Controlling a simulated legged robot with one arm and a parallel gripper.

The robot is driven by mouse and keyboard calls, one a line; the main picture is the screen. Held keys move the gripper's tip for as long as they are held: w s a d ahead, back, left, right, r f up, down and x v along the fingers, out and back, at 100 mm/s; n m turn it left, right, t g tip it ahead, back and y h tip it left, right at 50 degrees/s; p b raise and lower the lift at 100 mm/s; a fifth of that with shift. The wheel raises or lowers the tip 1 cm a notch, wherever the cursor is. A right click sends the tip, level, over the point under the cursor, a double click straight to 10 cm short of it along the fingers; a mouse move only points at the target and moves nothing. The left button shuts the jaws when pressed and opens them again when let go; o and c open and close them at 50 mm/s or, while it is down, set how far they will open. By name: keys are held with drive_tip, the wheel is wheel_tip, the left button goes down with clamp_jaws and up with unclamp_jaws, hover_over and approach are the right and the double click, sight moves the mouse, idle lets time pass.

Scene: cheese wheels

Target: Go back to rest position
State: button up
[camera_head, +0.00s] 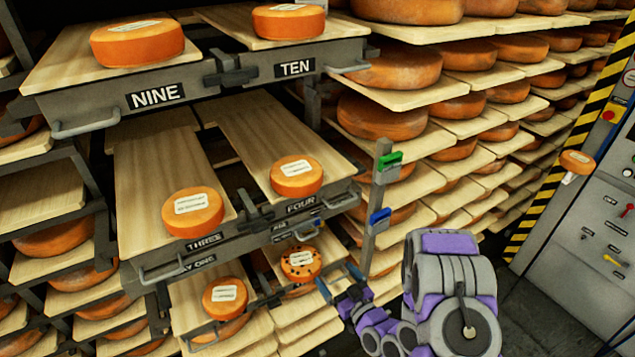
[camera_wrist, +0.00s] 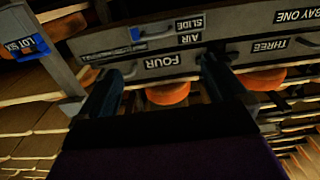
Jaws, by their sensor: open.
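My gripper (camera_head: 340,283) is open and empty in the head view, low at the front of the rack beside the dark-spotted cheese wheel (camera_head: 301,264). My purple and grey arm (camera_head: 448,285) reaches to it from the lower right. In the wrist view the two dark fingers of my gripper (camera_wrist: 158,78) stand wide apart. That view is upside down. Between the fingers show the FOUR label (camera_wrist: 162,62) and an orange wheel (camera_wrist: 168,93), with nothing held. Whether a finger touches the rack is unclear.
Labelled wheels sit on boards NINE (camera_head: 137,43), TEN (camera_head: 289,22), THREE (camera_head: 193,212) and FOUR (camera_head: 297,178). A post (camera_head: 377,205) carries green and blue tags. Stocked shelves fill the back; a grey control cabinet (camera_head: 590,235) stands right.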

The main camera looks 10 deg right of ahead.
drive_tip(key=w+d+n+g+h+b, duration=0.2)
drive_tip(key=d+g+h+b, duration=0.1)
drive_tip(key=d+g+h, duration=0.25)
drive_tip(key=s+d+r+m+g+h+b, duration=0.25)
drive_tip(key=s+d+r+g, duration=0.25)
drive_tip(key=s, duration=0.3)
drive_tip(key=s+a+r+m+g+b, duration=0.1)
drive_tip(key=s+a+r+g, duration=0.1)
drive_tip(key=s, duration=0.8)
drive_tip(key=s+a+r+m+g+b, duration=0.1)
drive_tip(key=s+a+r+m+g, duration=0.1)
drive_tip(key=s, duration=0.8)
drive_tip(key=s+a+r+m+g+b, duration=0.1)
drive_tip(key=s+a+r+g, duration=0.2)
drive_tip(key=s, duration=0.7)
wheel_tip(320, 180, up, 3)
drive_tip(key=shift+s+a+f+g+y, duration=0.15)
drive_tip(key=shift+s+a+g+y, duration=0.2)
drive_tip(key=shift+a, duration=0.3)
